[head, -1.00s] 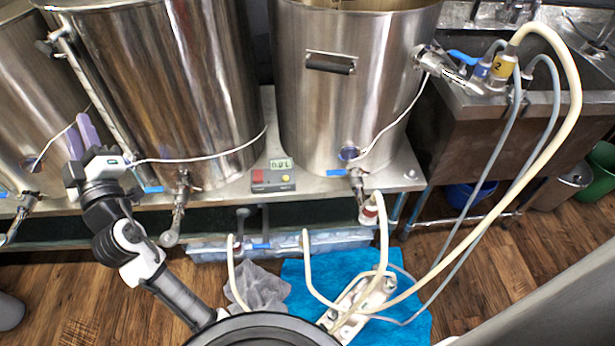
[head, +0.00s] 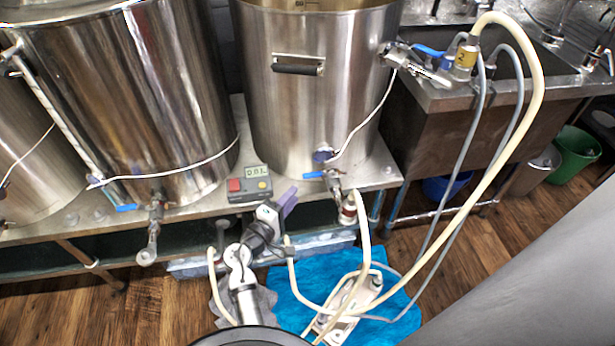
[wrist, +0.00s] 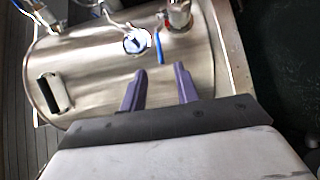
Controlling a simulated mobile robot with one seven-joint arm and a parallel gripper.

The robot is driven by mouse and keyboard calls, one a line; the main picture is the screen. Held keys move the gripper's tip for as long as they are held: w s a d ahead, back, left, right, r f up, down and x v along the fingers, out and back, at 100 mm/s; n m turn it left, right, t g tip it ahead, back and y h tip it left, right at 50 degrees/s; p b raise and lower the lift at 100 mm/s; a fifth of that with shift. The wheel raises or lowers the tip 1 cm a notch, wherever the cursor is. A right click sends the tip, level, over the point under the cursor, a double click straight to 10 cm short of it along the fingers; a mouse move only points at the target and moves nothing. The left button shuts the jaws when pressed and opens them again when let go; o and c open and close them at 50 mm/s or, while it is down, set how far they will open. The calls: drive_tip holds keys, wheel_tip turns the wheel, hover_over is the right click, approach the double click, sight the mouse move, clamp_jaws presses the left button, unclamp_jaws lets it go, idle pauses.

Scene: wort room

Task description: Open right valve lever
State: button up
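The right valve's blue lever (head: 313,175) points left from the metal valve (head: 333,182) low on the front of the right steel kettle (head: 305,110). In the wrist view the blue lever (wrist: 160,47) is beyond my fingertips, roughly between them in the picture. My gripper (head: 288,196) is just below and left of the lever in the head view. Its two purple fingers are apart in the wrist view (wrist: 159,72), with nothing between them and not touching the lever. The near finger hides the other in the head view.
A red and grey controller (head: 249,186) sits on the steel shelf left of the valve. A cream hose (head: 363,230) hangs from the valve outlet. A left kettle (head: 130,100) has its own blue lever (head: 127,208). A sink (head: 450,100) stands right.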

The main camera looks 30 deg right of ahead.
sight(308, 178)
drive_tip(key=p+x, duration=0.1)
drive_tip(key=x, duration=0.7)
drive_tip(key=shift+w+d, duration=0.25)
drive_tip(key=shift+d, duration=0.1)
clamp_jaws()
